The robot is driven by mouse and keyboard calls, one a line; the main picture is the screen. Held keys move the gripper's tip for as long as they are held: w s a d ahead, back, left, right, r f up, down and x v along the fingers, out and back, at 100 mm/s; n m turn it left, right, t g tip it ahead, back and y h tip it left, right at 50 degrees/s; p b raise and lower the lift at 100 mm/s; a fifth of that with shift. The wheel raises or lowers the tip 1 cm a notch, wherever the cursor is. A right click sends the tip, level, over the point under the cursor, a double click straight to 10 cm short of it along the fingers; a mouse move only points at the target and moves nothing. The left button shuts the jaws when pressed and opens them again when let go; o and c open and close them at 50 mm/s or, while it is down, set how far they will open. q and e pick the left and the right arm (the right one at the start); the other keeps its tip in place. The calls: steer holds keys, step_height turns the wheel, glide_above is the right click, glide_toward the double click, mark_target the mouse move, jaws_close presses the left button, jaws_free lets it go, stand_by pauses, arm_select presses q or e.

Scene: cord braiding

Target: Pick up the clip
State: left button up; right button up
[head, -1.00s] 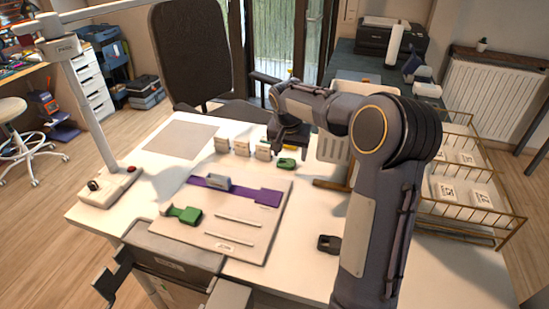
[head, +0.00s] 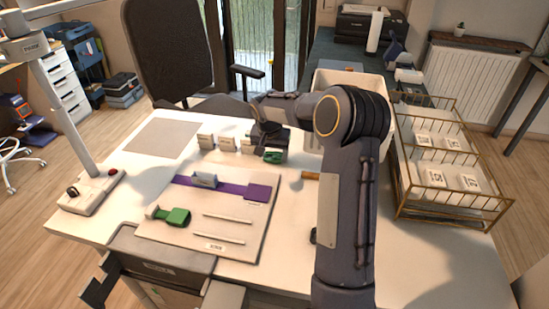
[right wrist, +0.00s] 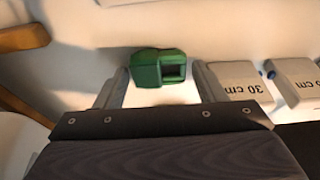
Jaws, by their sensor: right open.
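A green clip (head: 273,156) lies on the white table behind the board, at the right end of a row of small pale blocks. In the right wrist view the green clip (right wrist: 157,68) sits between the tips of my right gripper (right wrist: 160,88). The two pale fingers stand apart, one on each side of it, with nothing gripped. In the head view my right gripper (head: 270,146) is low, right at the clip, and partly hides it. A dark pronged part at the lower left may be my left gripper (head: 98,282); its jaws are unclear.
The pale blocks (head: 226,145) stand close left of the clip; one marked 30 cm (right wrist: 238,82) is beside a finger. The board (head: 185,240) holds a purple strip and another green piece (head: 176,216). A wire basket (head: 450,205) stands at right.

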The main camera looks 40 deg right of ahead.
mark_target(273, 153)
steer(key=shift+c, duration=0.2)
steer(key=c, duration=0.7)
steer(key=shift+r, duration=0.55)
step_height(273, 153, up, 2)
steer(key=shift+r, duration=0.15)
steer(key=s+a+r, duration=0.6)
steer(key=s+r, duration=0.3)
steer(key=s, duration=0.3)
steer(key=shift+s+a+r, duration=0.15)
steer(key=shift+s+r, duration=0.1)
steer(key=shift+r, duration=0.05)
